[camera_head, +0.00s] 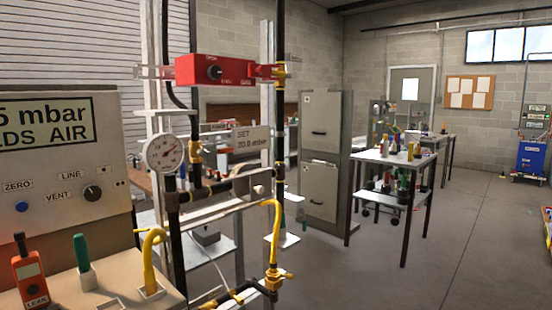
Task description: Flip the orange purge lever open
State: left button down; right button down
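I cannot make out a clear orange purge lever. A small yellow-orange valve fitting (273,280) sits low on the pipe rig, at the lower end of a yellow hose (277,228). Another brass-yellow fitting (281,73) is on the upright black pipe, at the right end of the red control box (215,70). A third brass fitting (195,156) is beside the round pressure gauge (164,153). At this size I cannot tell any handle's position. Neither of my grippers shows.
A panel (60,150) with knobs stands at the left. A bench below it holds an orange leak detector (30,280) and a green-handled tool (82,255). Grey cabinets (325,170) and a white-topped table (394,157) stand behind. The floor at right is mostly clear.

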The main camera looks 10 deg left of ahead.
aim_at(202, 153)
jog(key=u, duration=0.45)
jog(key=i, duration=1)
jog(key=u, duration=0.75)
